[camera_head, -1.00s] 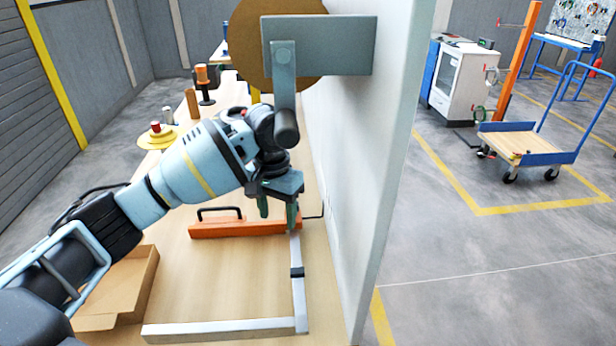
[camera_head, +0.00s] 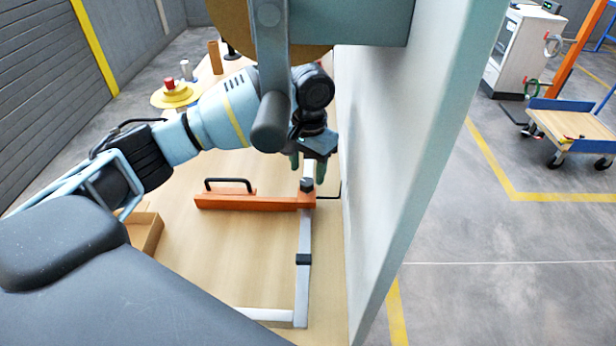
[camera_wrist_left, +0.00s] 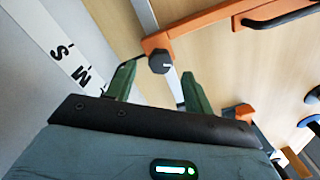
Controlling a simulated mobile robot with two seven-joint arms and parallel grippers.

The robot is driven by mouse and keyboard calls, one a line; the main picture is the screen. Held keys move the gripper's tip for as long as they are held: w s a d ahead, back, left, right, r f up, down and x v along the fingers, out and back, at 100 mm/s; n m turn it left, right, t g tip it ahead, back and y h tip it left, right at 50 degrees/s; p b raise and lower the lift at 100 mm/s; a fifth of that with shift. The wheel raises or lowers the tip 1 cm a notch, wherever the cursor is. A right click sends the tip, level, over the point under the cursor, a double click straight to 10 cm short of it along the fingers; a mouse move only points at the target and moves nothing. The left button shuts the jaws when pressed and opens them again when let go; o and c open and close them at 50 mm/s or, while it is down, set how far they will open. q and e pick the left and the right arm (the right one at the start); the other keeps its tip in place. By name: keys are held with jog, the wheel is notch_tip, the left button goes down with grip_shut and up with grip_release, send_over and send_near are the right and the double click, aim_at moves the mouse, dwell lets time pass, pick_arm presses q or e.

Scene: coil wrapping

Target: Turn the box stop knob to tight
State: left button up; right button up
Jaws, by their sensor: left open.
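The box stop is an orange bar (camera_head: 250,201) with a black handle, lying across a metal rail (camera_head: 303,265) on the wooden table. Its dark faceted knob (camera_head: 307,185) sits at the bar's right end. The knob (camera_wrist_left: 161,62) shows a pale line on its face in the left wrist view. My left gripper (camera_head: 308,170) is open, just beyond the knob in the head view and close to the grey wall panel. In the left wrist view its green fingers (camera_wrist_left: 160,72) point toward the knob, one to each side; I cannot tell whether they touch it. My right gripper is not in view.
The upright panel (camera_head: 385,160) stands close on the right. A grey lever (camera_head: 270,80) hangs in front of my left wrist.

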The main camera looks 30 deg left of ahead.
aim_at(306, 182)
pick_arm(q)
jog(key=shift+a+f, duration=0.1)
jog(key=shift+f, duration=1.7)
